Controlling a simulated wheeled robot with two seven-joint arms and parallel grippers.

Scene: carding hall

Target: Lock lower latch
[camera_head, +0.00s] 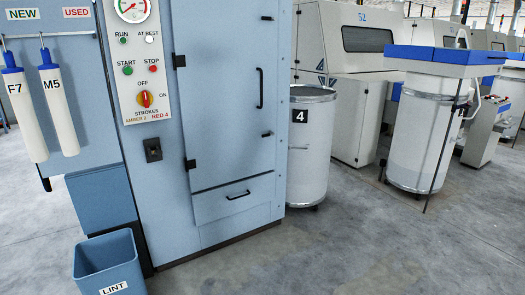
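A light blue machine cabinet (225,175) stands left of centre. Its tall front door (218,110) looks closed and has a vertical black handle (260,88) near its right edge. The lower latch (266,134) is a small black piece below the handle, at the door's right edge, and looks roughly horizontal. A similar small black upper latch (267,18) sits above the handle. They are too small to tell for certain whether they are locked. Neither of my grippers is in view.
A drawer (232,199) with a black handle is below the door. A blue lint bin (108,266) stands on the floor at the front left. A white can marked 4 (308,165) stands right beside the cabinet. The floor in front and to the right is clear.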

